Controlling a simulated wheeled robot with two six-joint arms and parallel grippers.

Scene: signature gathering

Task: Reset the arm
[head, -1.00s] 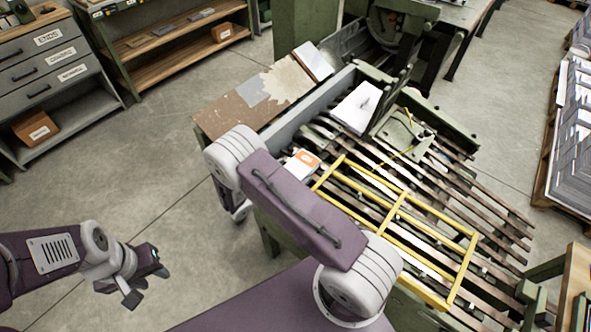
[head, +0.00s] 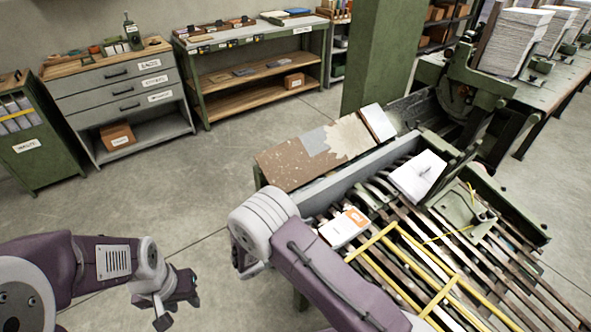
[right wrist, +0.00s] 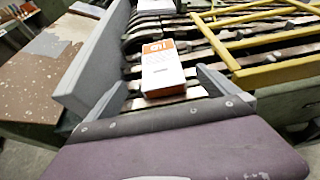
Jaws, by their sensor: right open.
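My right arm (head: 300,262) reaches over the near side of the slatted machine bed in the head view; its gripper is hidden there. In the right wrist view my right gripper (right wrist: 160,92) is open and empty. A white box with an orange end (right wrist: 162,68) lies on the slats beyond and between its fingers, apart from them. The box also shows in the head view (head: 343,228), just right of my right arm. My left gripper (head: 172,305) hangs over bare floor at the lower left; its jaw gap is not clear.
A yellow frame (head: 441,298) lies on the slats. A grey rail (head: 330,187) and a brown patchy board (head: 300,158) border the bed. A white sheet stack (head: 418,174) lies further back. Drawers (head: 120,86) and a shelf unit (head: 255,95) stand behind open floor.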

